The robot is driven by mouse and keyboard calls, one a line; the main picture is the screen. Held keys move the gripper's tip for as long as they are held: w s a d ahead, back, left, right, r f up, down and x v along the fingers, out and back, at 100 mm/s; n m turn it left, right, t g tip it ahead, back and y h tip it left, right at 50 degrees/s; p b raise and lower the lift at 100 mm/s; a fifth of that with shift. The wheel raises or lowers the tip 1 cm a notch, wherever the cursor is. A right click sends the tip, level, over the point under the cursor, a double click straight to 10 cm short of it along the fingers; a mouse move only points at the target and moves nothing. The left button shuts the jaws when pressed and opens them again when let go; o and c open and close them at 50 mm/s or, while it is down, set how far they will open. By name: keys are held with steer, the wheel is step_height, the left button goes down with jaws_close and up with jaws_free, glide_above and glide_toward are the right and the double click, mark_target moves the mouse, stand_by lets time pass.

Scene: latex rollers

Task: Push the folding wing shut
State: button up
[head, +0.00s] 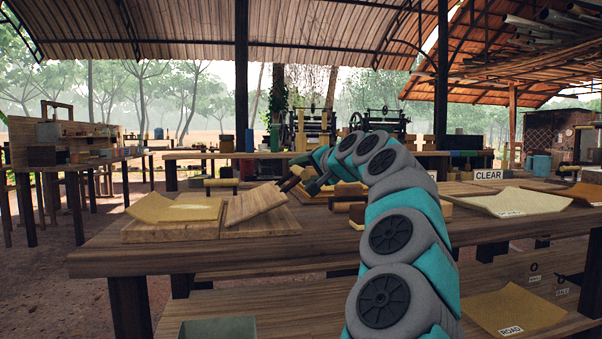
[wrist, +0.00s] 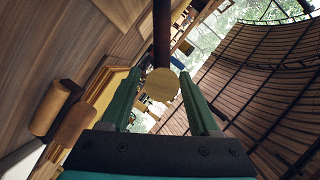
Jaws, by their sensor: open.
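The folding wing (head: 255,204) is a light wooden panel at the right side of a wooden board (head: 160,231) on the workbench. The wing is not clearly identifiable there.
The workbench (head: 290,247) has other wooden boards and blocks behind my arm. A pale sheet (head: 515,202) lies at the right, near a CLEAR sign (head: 488,175). Brown rollers (wrist: 60,115) show left in the wrist view. The bench front is clear.

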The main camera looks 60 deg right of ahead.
steer(key=v, duration=0.6)
steer(key=shift+s, duration=0.15)
steer(key=shift+s+a, duration=0.1)
steer(key=shift+a, duration=0.1)
stand_by(0.5)
